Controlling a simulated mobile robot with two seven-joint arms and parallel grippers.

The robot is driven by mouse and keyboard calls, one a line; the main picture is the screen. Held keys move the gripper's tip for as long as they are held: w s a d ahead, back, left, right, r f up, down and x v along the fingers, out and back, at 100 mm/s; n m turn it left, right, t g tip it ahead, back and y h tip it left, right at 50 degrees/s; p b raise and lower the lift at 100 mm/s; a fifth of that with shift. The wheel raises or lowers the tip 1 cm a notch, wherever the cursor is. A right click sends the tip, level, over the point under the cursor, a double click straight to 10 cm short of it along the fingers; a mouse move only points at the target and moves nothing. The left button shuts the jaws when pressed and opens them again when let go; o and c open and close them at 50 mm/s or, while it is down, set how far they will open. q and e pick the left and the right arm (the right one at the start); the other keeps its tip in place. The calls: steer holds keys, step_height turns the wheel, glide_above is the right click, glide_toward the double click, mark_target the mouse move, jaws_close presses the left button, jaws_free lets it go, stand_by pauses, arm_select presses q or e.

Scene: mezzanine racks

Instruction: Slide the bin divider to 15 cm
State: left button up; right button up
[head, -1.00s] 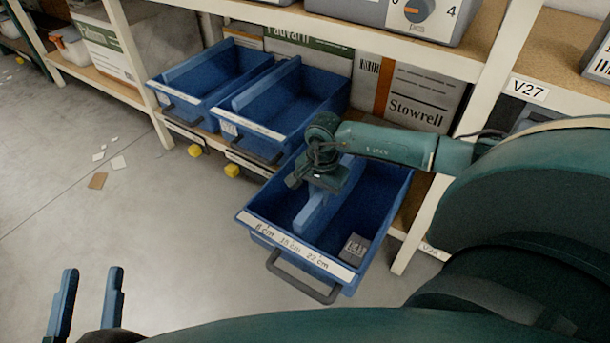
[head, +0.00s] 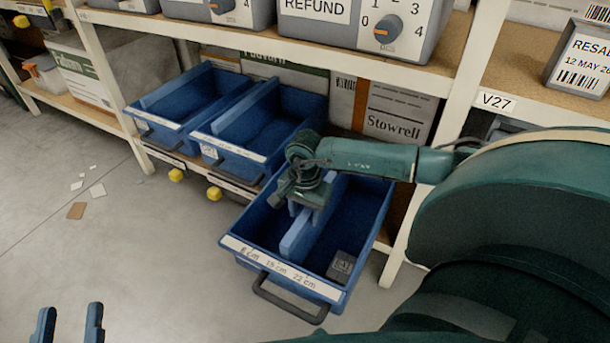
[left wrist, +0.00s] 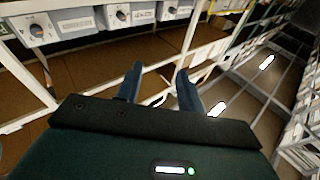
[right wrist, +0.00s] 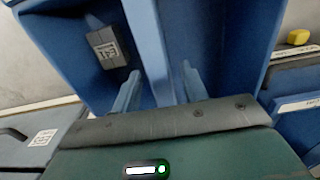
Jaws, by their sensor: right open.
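The pulled-out blue bin (head: 378,228) has a white label strip (head: 282,269) marked 8 cm, 15 cm and 22 cm on its front edge. A lighter blue divider (head: 294,235) stands in it, running front to back. Its front end looks near the 15 cm mark; I cannot tell exactly. My right gripper (head: 306,203) is over the divider and hides its rear part. In the right wrist view, its open fingers (right wrist: 160,88) are either side of the divider (right wrist: 148,40). My left gripper (head: 68,325) is open and empty, away from the bin; it shows in the left wrist view (left wrist: 158,80).
A small grey labelled box (head: 341,265) lies in the bin's right compartment. Two more blue bins (head: 170,128) (head: 235,150) sit on the lower shelf to the left. A white rack post (head: 422,195) stands close right of the bin. The floor (head: 130,250) at left is mostly clear.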

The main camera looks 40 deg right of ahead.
arm_select(q)
steer(key=p, duration=0.2)
steer(key=a+y+p, duration=0.1)
steer(key=shift+s+f+m+p, duration=0.1)
steer(key=shift+f+m+p, duration=0.1)
steer(key=shift+m+p, duration=0.2)
arm_select(e)
step_height(320, 180, up, 12)
arm_select(q)
steer(key=shift+d, duration=0.1)
